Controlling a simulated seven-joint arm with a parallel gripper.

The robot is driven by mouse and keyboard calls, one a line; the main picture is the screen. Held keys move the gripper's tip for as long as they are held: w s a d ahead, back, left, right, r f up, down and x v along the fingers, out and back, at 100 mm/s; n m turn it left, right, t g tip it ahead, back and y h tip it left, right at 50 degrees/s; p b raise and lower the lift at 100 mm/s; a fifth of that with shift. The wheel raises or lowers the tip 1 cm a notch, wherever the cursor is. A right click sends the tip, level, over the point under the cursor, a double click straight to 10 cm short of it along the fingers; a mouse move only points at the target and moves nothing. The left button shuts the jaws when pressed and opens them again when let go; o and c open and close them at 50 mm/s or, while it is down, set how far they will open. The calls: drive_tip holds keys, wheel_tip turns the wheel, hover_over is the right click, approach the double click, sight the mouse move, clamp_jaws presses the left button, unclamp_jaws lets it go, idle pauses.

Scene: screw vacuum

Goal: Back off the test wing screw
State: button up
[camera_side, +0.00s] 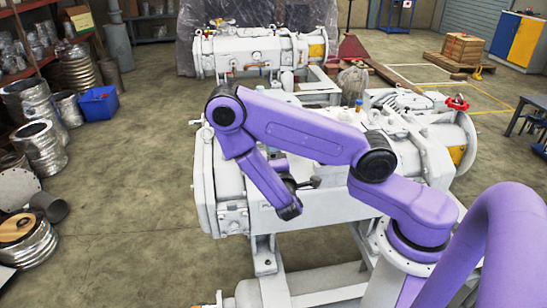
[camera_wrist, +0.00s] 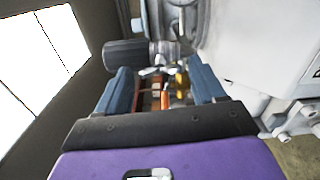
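In the wrist view my gripper (camera_wrist: 163,76) is open, with its two blue-grey fingers apart at left and right. A small silver winged part (camera_wrist: 152,71), which looks like the test wing screw, shows between and just beyond the fingertips. It is small and blurred, and I cannot tell whether the fingers touch it. An orange part (camera_wrist: 166,101) and a yellow part (camera_wrist: 182,80) also show between the fingers. In the side view my gripper is small and dark at the front of the white machine (camera_side: 330,205), and the screw cannot be made out.
A dark cylinder (camera_wrist: 127,53) and grey fittings lie just beyond the fingers. The machine's white body (camera_wrist: 262,45) fills the right of the wrist view. A second white machine (camera_side: 262,52) stands behind. A blue bin (camera_side: 99,103) and metal ducts are at left; the floor between is clear.

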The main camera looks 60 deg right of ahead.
drive_tip(key=shift+s+a, duration=0.1)
drive_tip(key=shift+a, duration=0.05)
drive_tip(key=v, duration=1.7)
drive_tip(key=shift+s+r, duration=0.1)
idle(0.4)
